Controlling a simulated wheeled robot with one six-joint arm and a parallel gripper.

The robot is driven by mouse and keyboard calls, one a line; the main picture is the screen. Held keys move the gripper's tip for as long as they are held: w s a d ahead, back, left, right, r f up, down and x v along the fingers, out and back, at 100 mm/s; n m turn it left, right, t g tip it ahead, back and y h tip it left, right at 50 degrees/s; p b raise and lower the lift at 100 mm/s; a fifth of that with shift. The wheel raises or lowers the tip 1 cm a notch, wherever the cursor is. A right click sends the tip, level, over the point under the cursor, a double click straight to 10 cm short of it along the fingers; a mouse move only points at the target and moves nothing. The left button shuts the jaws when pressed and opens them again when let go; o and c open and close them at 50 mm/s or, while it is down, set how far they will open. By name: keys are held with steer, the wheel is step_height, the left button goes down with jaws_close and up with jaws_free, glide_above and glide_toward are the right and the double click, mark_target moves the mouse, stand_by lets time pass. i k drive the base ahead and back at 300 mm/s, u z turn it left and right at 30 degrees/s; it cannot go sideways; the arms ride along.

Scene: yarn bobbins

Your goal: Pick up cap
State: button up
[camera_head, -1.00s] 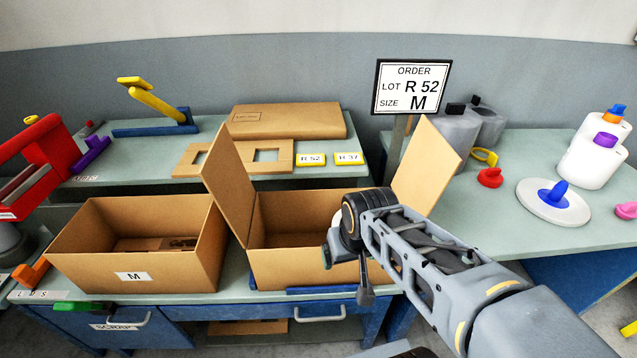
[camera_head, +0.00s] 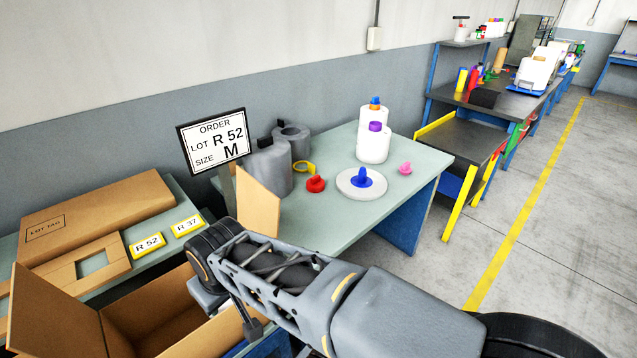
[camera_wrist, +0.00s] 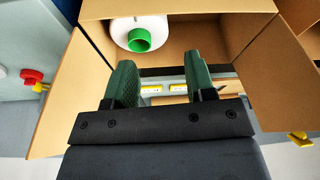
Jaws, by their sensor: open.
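Several caps show on the right-hand table in the head view: a red cap (camera_head: 315,184), a blue cap (camera_head: 362,178) on a white disc (camera_head: 350,188), and a pink cap (camera_head: 405,168). A white bobbin with a green core or cap (camera_wrist: 138,41) lies in that box. The red cap (camera_wrist: 32,76) shows at the wrist view's left. My gripper's fingers are hidden in the head view.
The open box (camera_head: 150,310) stands under my arm, its flap (camera_head: 258,205) raised. The order sign (camera_head: 213,142) stands behind it. The table's front (camera_head: 320,225) is clear.

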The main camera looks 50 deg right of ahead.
mark_target(316, 184)
steer(key=z, duration=1.55)
